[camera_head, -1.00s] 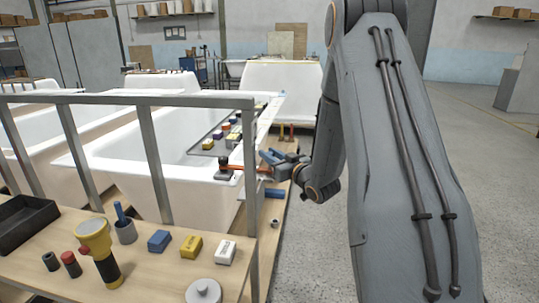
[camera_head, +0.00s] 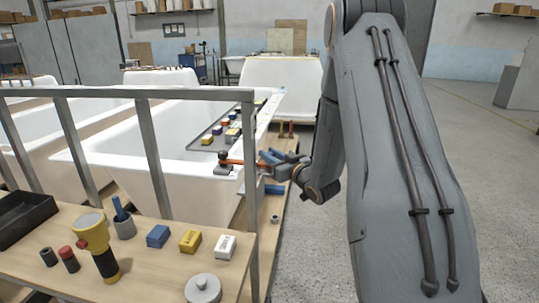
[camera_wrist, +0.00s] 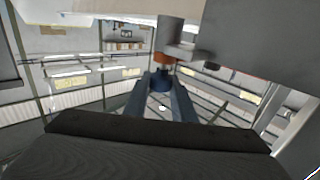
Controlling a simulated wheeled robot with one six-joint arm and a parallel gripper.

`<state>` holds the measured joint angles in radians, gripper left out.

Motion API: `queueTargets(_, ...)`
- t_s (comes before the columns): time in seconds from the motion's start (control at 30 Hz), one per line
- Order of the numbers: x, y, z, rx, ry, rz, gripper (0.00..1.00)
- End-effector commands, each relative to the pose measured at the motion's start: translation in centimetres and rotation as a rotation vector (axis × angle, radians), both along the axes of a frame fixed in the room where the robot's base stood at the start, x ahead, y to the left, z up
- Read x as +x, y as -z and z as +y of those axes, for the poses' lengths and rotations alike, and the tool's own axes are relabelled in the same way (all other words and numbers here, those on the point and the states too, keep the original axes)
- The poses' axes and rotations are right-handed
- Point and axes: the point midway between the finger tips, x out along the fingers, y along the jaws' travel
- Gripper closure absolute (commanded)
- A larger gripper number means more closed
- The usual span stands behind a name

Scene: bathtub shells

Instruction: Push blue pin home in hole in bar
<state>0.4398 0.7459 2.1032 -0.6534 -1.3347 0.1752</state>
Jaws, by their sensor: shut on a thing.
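My gripper (camera_wrist: 160,100) is shut, its two dark blue-grey fingers closing on a short blue piece that looks like the blue pin (camera_wrist: 160,81). An orange part (camera_wrist: 163,62) sits right beyond the pin, and a grey metal cylinder (camera_wrist: 169,33) stands above it. In the head view, my gripper (camera_head: 268,158) is at the right side of the near white tub, at the right end of an orange bar (camera_head: 236,162). The pin cannot be made out there. The hole, and how deep the pin sits in it, are hidden.
A dark fitting with a grey base (camera_head: 223,170) stands on the tub rim at the bar's left end. A grey rail frame (camera_head: 155,150) and a bench (camera_head: 140,275) with blocks and a yellow lamp lie nearer. A blue cylinder (camera_head: 275,189) lies below my gripper.

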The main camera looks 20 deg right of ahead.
Motion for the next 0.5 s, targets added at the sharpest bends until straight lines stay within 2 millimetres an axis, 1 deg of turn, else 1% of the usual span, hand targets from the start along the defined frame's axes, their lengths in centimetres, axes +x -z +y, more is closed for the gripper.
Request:
queueTargets(0.43,0.01,1.07,-0.01,0.0,0.0,0.0,0.98)
queueTargets(0.47,0.0,0.99,0.0,0.0,0.0,0.0,0.72)
queueTargets(0.5,0.0,0.97,0.0,0.0,0.0,0.0,0.65)
